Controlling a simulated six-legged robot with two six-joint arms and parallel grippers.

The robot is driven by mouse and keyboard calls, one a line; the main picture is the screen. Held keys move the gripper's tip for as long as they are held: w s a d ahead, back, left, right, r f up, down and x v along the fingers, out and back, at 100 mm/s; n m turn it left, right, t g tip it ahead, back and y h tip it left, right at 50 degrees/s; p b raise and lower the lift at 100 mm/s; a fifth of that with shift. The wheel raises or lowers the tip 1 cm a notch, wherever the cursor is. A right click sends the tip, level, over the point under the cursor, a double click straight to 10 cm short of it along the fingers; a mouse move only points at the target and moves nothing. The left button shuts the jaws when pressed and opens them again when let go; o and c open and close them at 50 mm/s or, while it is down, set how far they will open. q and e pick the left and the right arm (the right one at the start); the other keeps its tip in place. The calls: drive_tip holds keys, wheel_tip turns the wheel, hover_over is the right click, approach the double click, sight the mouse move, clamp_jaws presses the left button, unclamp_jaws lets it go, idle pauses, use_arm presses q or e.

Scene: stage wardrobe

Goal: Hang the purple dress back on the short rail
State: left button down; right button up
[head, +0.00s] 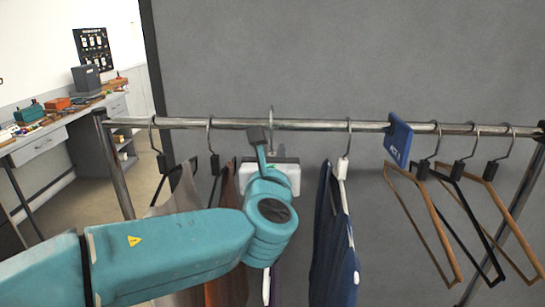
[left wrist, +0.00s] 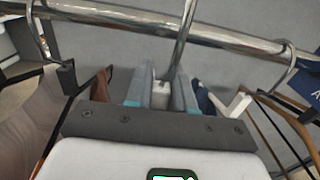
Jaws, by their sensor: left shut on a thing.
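My left gripper (head: 262,150) is at the rail (head: 310,125), between a brown garment and a navy one. In the left wrist view its fingers (left wrist: 160,93) are shut on the pale neck of a hanger (left wrist: 161,95). The metal hook of this hanger (head: 272,112) rises past the rail and its top shows just above it. I cannot tell whether the hook bears on the rail. A narrow dark purple strip (head: 276,285), likely the purple dress, shows below my arm; the rest is hidden. My right gripper is not in view.
On the left hang a grey-beige garment (head: 175,190) and a brown one (head: 228,285). On the right hang a navy garment (head: 333,250), a blue tag (head: 398,138) and several bare hangers (head: 430,215). A grey panel (head: 350,55) stands behind.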

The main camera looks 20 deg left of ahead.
use_arm(q)
drive_tip(key=shift+x, duration=2.7)
drive_tip(key=shift+w, duration=0.1)
drive_tip(key=shift+f, duration=0.1)
drive_tip(key=shift+f+b, duration=1.5)
drive_tip(key=shift+b, duration=0.15)
drive_tip(key=c, duration=0.9)
unclamp_jaws()
drive_tip(key=shift+f, duration=0.1)
